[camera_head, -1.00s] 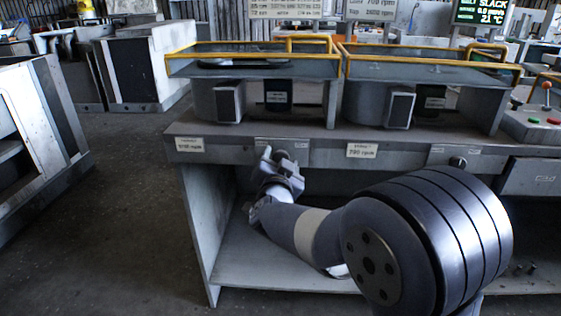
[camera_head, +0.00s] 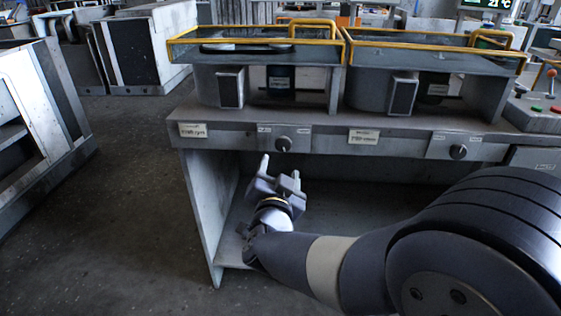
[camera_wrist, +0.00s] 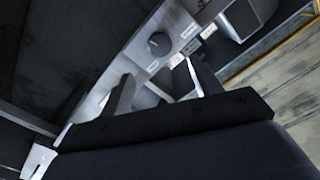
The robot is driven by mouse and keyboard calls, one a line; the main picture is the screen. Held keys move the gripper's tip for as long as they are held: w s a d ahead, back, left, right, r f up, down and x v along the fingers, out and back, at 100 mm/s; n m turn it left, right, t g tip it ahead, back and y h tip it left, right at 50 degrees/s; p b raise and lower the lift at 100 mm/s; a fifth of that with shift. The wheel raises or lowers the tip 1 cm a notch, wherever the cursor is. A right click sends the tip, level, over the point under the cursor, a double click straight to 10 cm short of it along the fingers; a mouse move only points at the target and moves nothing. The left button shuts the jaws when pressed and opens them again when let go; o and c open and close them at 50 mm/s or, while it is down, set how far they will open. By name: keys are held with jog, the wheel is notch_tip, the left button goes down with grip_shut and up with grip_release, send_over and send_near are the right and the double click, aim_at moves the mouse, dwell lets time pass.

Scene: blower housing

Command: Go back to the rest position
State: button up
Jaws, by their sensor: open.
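My gripper (camera_head: 281,168) is in front of the open lower bay of the grey bench (camera_head: 225,140), below the bench's front edge. Its two fingers stand apart with nothing between them. In the wrist view my gripper (camera_wrist: 158,90) also shows spread fingers, with a round dark knob (camera_wrist: 159,44) on the bench front beyond them. In the head view that left knob (camera_head: 283,144) is just above the fingertips, apart from them as far as I can tell.
Two blower housings with yellow rails (camera_head: 255,42) stand on the bench. A second knob (camera_head: 458,152) is on the front at the right. A control box with buttons (camera_head: 535,110) is at the far right. Open floor (camera_head: 120,200) lies to the left, before a grey cabinet (camera_head: 40,130).

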aim_at(283, 145)
dwell(0.3)
jog(key=w, duration=0.3)
jog(key=w+b, duration=0.1)
jog(key=w, duration=0.3)
jog(key=w+b, duration=0.1)
jog(key=w, duration=0.2)
jog(key=shift+w+d, duration=0.2)
jog(key=shift+d, duration=0.05)
jog(key=shift+w, duration=0.25)
jog(key=shift+s+n, duration=0.1)
jog(key=shift+n, duration=0.2)
